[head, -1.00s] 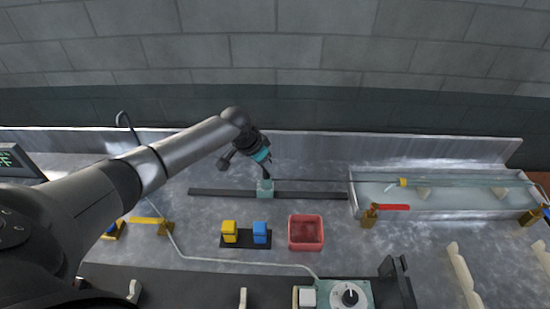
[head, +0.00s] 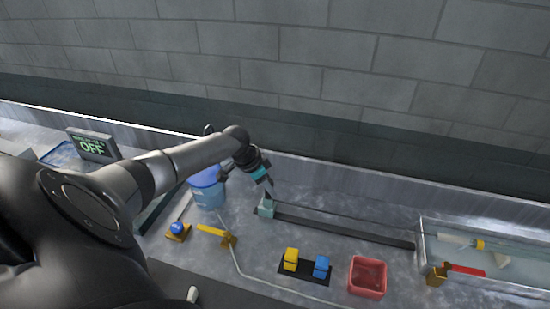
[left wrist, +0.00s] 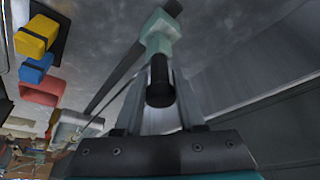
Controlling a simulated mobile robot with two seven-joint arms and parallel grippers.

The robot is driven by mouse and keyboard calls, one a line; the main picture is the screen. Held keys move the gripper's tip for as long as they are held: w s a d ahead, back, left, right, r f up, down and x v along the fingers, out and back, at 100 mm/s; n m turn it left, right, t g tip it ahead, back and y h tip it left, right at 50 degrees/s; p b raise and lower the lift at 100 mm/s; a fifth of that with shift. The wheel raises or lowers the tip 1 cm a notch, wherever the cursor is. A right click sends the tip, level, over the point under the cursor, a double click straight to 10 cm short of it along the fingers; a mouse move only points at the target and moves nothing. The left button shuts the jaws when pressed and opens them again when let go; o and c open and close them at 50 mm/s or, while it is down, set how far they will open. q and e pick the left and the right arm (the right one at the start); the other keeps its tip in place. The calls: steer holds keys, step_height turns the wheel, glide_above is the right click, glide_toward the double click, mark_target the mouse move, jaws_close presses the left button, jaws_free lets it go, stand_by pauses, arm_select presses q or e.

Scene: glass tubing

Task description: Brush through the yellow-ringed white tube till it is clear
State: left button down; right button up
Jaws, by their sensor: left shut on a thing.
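The white tube (head: 455,240) with its yellow ring (head: 480,245) lies in the metal trough (head: 421,252) at the right of the head view. My left gripper (head: 269,189) is shut on the black upright handle of a teal carriage (head: 266,208). The carriage sits near the left end of a dark rail (head: 345,229). A thin dark rod runs from it toward the trough. In the left wrist view the black handle (left wrist: 160,82) stands between the fingers, below the teal carriage (left wrist: 158,40). The brush head cannot be made out. My right gripper is not in view.
A red bin (head: 367,277) and yellow (head: 291,259) and blue (head: 321,266) blocks stand in front of the rail. A blue bucket (head: 207,187) stands left of the carriage. A red-handled tap (head: 465,270) is at the trough. A display (head: 92,146) reads OFF.

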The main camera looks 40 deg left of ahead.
arm_select(q)
steer(key=c, duration=0.7)
jaws_free()
steer(key=shift+r, duration=0.1)
steer(key=shift+p+v, duration=0.8)
steer(key=shift+v, duration=6.75)
